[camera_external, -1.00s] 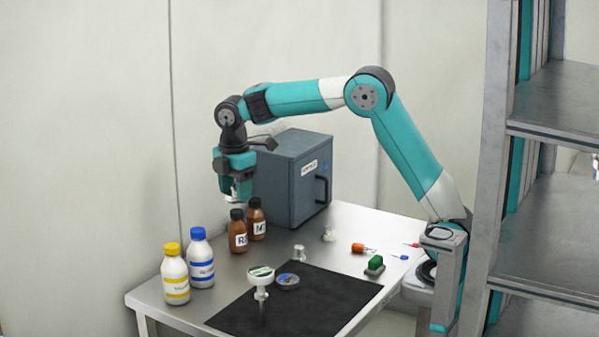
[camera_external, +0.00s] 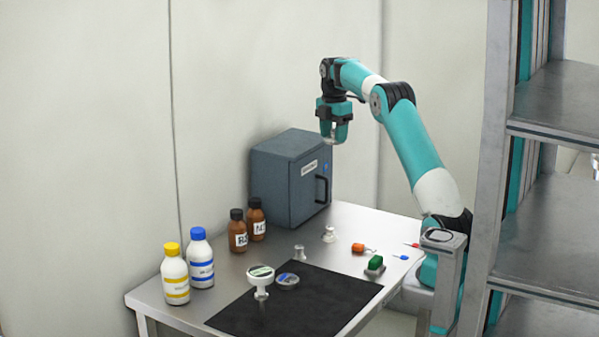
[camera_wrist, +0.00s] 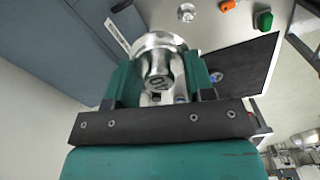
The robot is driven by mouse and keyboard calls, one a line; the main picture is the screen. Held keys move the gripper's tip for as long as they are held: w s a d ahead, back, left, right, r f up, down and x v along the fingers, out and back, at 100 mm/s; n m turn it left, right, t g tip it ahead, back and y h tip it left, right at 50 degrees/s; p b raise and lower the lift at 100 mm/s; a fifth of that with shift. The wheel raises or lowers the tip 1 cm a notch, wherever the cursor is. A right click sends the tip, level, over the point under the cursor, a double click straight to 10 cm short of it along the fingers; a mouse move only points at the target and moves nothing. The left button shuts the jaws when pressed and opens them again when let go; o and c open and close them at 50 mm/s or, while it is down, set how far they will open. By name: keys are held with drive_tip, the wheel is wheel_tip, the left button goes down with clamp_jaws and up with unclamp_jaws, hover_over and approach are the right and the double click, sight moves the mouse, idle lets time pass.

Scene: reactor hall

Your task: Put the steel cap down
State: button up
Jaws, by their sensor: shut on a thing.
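The steel cap (camera_wrist: 160,62) is a shiny round metal piece with a broad flange and a narrower, marked end. It sits between the two teal fingers of my gripper (camera_wrist: 156,84) in the wrist view. In the external view my gripper (camera_external: 333,137) points down, high above the table, by the upper right front edge of the grey cabinet. It is shut on the cap, which shows there only as a small pale bit between the fingertips.
The steel table (camera_external: 230,278) bears a black mat (camera_external: 330,305), a white-topped stand (camera_external: 261,278), a round tin (camera_external: 288,281), small metal pieces (camera_external: 330,235), an orange connector (camera_external: 358,248) and a green block (camera_external: 375,264). Bottles (camera_external: 198,258) stand left. The cabinet (camera_external: 290,180) stands at the back.

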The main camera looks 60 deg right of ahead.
hover_over(352, 219)
wheel_tip(352, 219, down, 20)
drive_tip(key=shift+w+f, duration=0.15)
drive_tip(key=shift+f, duration=2.45)
drive_tip(key=shift+f, duration=0.1)
drive_tip(key=o, duration=1)
